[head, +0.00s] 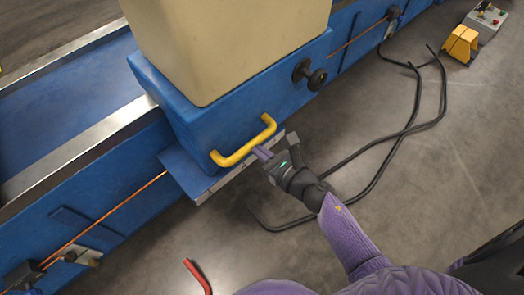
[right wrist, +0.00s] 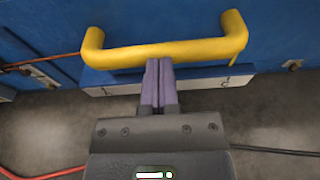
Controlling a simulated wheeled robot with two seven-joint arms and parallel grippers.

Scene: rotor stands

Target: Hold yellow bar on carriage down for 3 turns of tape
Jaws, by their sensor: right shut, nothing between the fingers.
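The yellow bar (head: 243,143) is a handle on the front of the blue carriage (head: 192,120), which bears a large beige block. My right gripper (head: 260,153) is shut and empty, its purple fingers at the bar's near side around its middle. In the right wrist view the yellow bar (right wrist: 165,52) spans the upper middle, and the shut fingertips (right wrist: 159,64) reach its lower edge. I cannot tell whether they touch it. My left gripper is not in view.
A blue rail bed (head: 60,200) runs diagonally beneath the carriage. A black knob (head: 309,74) sits right of the bar. Black cables (head: 375,170) lie on the grey floor. A yellow pedal (head: 460,44) stands at the upper right. A red bent rod (head: 197,275) is at the bottom.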

